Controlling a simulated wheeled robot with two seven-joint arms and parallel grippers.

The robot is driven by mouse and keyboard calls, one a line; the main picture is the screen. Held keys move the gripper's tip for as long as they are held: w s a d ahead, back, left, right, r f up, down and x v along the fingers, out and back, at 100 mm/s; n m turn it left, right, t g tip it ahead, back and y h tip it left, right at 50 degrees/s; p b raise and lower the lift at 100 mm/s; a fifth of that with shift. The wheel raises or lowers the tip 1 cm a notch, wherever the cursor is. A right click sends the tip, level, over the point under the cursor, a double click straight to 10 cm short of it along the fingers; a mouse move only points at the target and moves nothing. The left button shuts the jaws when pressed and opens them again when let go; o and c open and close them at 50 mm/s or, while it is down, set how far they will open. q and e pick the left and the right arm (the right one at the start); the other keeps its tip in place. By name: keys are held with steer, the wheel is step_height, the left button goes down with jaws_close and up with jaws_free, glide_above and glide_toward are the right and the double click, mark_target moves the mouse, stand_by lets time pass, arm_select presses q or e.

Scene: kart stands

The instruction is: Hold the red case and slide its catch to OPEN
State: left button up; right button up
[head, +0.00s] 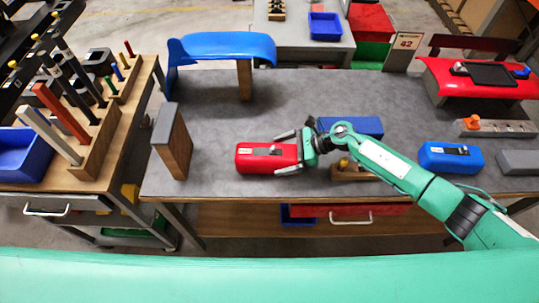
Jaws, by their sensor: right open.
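The red case (247,163) lies on the grey tabletop near the front middle of the table. A dark strip with a small pale label, which looks like its catch (262,152), is on its top; I cannot read the catch's position. My right gripper (288,153) comes in from the right with its jaws open. One finger shows behind the case's right end and one in front of it; I cannot tell whether they touch it. My left gripper is not in view.
A wooden block (174,148) stands left of the case. A blue box (360,126) lies behind my right arm, a wooden holder (350,174) below it. A blue case (436,160) and a grey block (518,162) are at right. The tabletop behind the red case is clear.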

mark_target(273, 158)
steer(key=shift+b+x, duration=0.9)
steer(key=shift+x, duration=1)
